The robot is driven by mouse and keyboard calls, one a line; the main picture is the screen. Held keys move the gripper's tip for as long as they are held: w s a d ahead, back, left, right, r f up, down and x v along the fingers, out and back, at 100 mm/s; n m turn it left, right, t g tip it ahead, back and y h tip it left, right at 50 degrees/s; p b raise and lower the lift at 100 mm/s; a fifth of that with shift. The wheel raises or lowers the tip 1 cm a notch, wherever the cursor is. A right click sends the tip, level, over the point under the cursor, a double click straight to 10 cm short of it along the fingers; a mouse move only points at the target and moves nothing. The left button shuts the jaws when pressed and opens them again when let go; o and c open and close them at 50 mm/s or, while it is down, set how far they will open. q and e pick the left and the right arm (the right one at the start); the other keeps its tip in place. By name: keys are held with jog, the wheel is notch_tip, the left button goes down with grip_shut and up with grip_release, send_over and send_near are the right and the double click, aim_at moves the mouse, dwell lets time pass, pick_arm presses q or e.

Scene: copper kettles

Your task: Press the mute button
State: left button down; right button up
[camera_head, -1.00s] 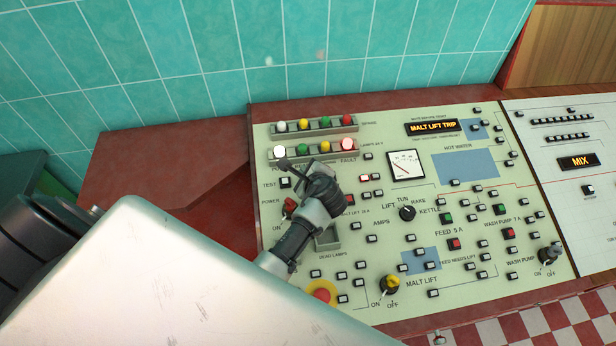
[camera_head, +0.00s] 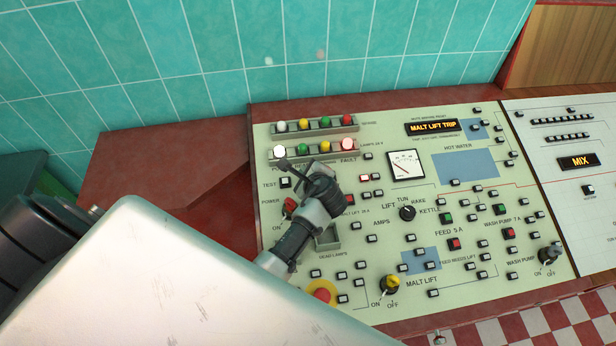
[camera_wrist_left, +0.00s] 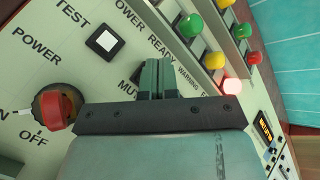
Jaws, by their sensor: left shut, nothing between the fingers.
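The control panel (camera_head: 380,250) is a pale green sloping board with many small buttons. In the left wrist view the shut, empty fingers (camera_wrist_left: 158,64) point at the panel beside a label starting "MU". I cannot tell whether the fingertips touch the panel. My right gripper is in neither view.
The red POWER knob (camera_wrist_left: 58,108) is close beside my gripper in the wrist view. A lit FAULT lamp (camera_wrist_left: 231,86) is on its other side. A display (camera_head: 433,127) reads MALT LIFT TRIP. A red stop button (camera_head: 322,294) is below my wrist. Teal tiles stand behind.

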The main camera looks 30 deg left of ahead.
pick_arm(q)
jog(key=shift+w+f, duration=0.1)
jog(key=shift+f, duration=0.2)
jog(key=shift+f, duration=0.35)
dwell(0.5)
dwell(0.4)
jog(key=shift+r+p, duration=0.75)
jog(key=r+p, duration=0.2)
jog(key=p, duration=0.1)
jog(key=shift+s+d+r, duration=0.15)
jog(key=shift+s+r, duration=0.15)
jog(key=shift+r, duration=0.1)
jog(key=shift+s+d+r, duration=0.1)
jog(key=shift+r, duration=0.45)
jog(key=shift+s+d+r, duration=0.1)
jog(key=shift+r, duration=0.4)
